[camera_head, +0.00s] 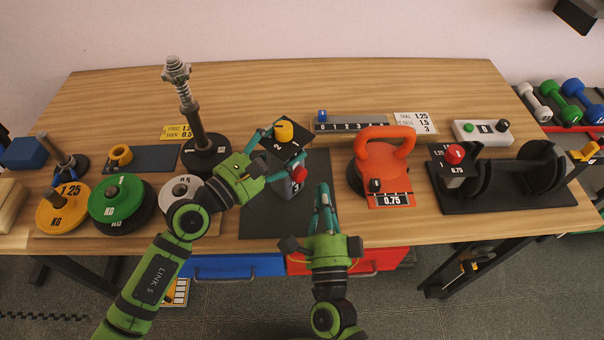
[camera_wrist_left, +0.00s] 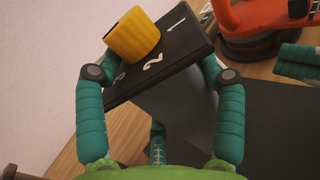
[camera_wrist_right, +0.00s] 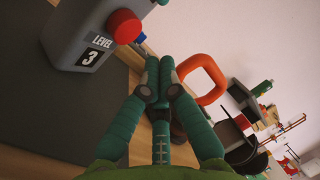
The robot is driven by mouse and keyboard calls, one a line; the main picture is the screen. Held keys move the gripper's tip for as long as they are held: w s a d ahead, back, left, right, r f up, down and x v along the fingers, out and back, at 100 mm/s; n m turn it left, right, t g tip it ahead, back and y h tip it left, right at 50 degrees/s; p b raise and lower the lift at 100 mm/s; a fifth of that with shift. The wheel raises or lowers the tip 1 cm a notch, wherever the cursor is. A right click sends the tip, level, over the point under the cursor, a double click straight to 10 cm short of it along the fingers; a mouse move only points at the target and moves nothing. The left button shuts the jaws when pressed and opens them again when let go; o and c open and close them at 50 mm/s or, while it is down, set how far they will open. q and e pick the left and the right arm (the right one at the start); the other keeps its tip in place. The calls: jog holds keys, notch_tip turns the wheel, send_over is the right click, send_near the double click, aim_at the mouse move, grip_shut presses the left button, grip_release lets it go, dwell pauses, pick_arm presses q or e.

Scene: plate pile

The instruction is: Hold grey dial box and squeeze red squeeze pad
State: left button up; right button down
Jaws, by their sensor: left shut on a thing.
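The grey dial box (camera_wrist_right: 75,30) has a black top plate with numbers and a yellow dial (camera_head: 284,131). Its front label reads LEVEL 3. My left gripper (camera_wrist_left: 155,80) is shut on the box, one finger on each side below the top plate. The box is over the dark mat; whether it touches the mat is unclear. The red squeeze pad (camera_wrist_right: 124,26) sticks out of the box's side, with a blue part beside it; it also shows in the head view (camera_head: 299,174). My right gripper (camera_wrist_right: 158,80) is shut and empty, to the right of the box and apart from the pad.
The dark mat (camera_head: 255,218) lies under the box. An orange kettlebell (camera_head: 381,165) stands just right of my right gripper. Weight plates and a black post (camera_head: 195,125) stand to the left. A grey numbered strip (camera_head: 350,125) lies behind.

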aim_at(299, 175)
jog(key=shift+s+d, duration=1)
jog(key=shift+d, duration=0.05)
dwell(1.2)
jog(key=s+d, duration=0.2)
jog(key=shift+s+d, duration=0.4)
jog(key=shift+a, duration=0.1)
jog(key=shift+w+a, duration=0.1)
jog(key=shift+w, duration=0.05)
jog(key=shift+w+a, duration=3)
jog(key=shift+w+a, duration=0.1)
jog(key=shift+w, duration=0.05)
jog(key=shift+w+a, duration=0.2)
